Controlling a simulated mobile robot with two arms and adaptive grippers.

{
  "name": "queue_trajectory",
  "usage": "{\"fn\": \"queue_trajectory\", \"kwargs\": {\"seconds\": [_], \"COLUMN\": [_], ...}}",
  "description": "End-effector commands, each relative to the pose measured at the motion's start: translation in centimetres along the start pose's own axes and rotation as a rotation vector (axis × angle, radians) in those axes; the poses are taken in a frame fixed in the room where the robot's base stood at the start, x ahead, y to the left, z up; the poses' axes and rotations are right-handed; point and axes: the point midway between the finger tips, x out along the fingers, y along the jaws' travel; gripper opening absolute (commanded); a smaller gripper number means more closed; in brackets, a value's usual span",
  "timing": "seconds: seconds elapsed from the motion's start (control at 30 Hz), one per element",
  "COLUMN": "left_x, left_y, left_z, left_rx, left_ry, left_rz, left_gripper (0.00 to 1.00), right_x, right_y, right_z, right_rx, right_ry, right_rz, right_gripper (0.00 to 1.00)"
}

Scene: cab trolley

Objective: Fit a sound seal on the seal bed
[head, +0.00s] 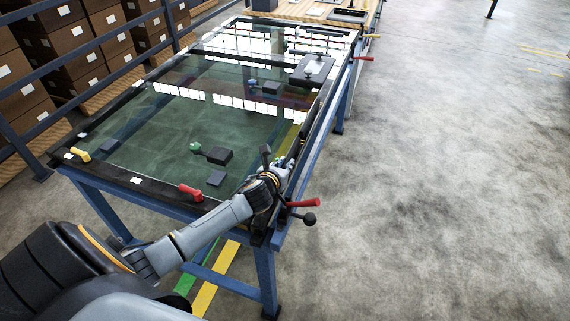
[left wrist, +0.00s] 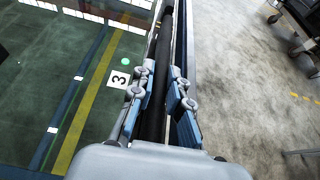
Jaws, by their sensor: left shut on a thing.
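My left gripper (head: 284,166) is at the right-hand edge of the glass-topped trolley, near its front corner. In the left wrist view the left gripper (left wrist: 161,92) has its blue-padded fingers on either side of a long black strip (left wrist: 165,38), shut on it. The strip, which looks like the seal, runs along the trolley edge and also shows in the head view (head: 301,131). I cannot tell whether it lies in the seal bed or just above it, nor whether it is sound. My right gripper is not in view.
The dark glass pane (head: 150,130) fills the trolley top. The floor (head: 450,200) at right is clear.

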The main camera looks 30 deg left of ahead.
Motion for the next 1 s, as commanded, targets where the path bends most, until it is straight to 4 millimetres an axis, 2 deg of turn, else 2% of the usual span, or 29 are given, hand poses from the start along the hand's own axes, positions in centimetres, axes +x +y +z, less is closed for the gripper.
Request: {"fn": "queue_trajectory", "kwargs": {"seconds": [0.2, 0.23, 0.33, 0.73, 0.87, 1.0], "left_x": [0.0, 0.0, 0.0, -0.5, -2.2, -5.2], "left_y": [0.0, 0.0, 0.0, 0.0, 0.0, 0.0], "left_z": [-0.2, -0.2, -0.2, -0.2, -0.2, -0.3], "left_rx": [0.000, 0.000, 0.000, 0.002, 0.003, 0.003], "left_ry": [0.004, 0.004, 0.004, 0.004, 0.003, 0.004], "left_rz": [0.001, 0.001, 0.000, 0.000, -0.001, -0.001], "left_gripper": [0.00, 0.22, 0.43, 0.43, 0.43, 0.43], "right_x": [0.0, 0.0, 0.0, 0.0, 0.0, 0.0], "right_y": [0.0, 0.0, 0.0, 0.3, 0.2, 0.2], "right_z": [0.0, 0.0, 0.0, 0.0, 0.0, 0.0], "right_rx": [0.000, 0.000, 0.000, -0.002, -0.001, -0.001], "right_ry": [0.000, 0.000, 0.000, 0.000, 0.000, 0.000], "right_rz": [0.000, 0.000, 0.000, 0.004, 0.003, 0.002], "right_gripper": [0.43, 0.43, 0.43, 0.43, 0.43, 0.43]}}
